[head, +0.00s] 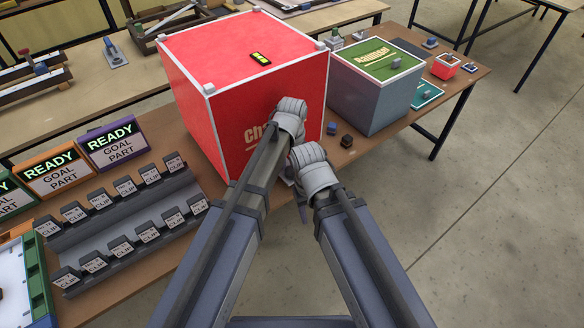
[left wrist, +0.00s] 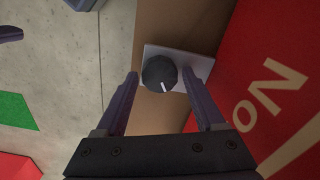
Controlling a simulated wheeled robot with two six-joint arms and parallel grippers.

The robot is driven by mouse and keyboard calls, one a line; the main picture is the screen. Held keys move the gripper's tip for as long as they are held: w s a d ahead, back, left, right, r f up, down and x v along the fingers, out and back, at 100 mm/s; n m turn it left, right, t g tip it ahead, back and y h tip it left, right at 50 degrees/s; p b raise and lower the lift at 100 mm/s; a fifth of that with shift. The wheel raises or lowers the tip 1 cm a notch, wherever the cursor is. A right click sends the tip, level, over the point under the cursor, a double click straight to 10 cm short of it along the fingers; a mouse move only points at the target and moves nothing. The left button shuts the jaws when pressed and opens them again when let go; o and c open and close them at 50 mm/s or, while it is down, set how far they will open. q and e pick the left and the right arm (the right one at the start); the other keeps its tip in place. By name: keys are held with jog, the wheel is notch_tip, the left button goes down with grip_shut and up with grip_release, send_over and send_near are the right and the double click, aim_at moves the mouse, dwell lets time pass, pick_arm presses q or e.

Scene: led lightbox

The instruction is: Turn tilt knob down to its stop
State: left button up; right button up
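The tilt knob (left wrist: 159,73) is a round dark knob with a white pointer mark, seen in the left wrist view. Its mark points toward the bottom of that picture, slightly right. The knob sits on a pale square plate (left wrist: 203,66) at the table's edge, beside the red box. My left gripper (left wrist: 160,75) is open, one finger on each side of the knob; I cannot tell whether either finger touches it. In the head view, my arms hide the knob. My right arm ends close to the left one, and its fingers are not clearly visible.
The large red box (head: 240,75) stands just behind my arms. A green-topped grey box (head: 375,105) and small dark cubes (head: 346,141) are to its right. A rack of clip blocks (head: 120,250) and "READY" signs (head: 113,140) stand left. Open floor lies right.

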pick_arm(q)
grip_shut()
dwell(0.3)
jog(key=shift+n, duration=0.3)
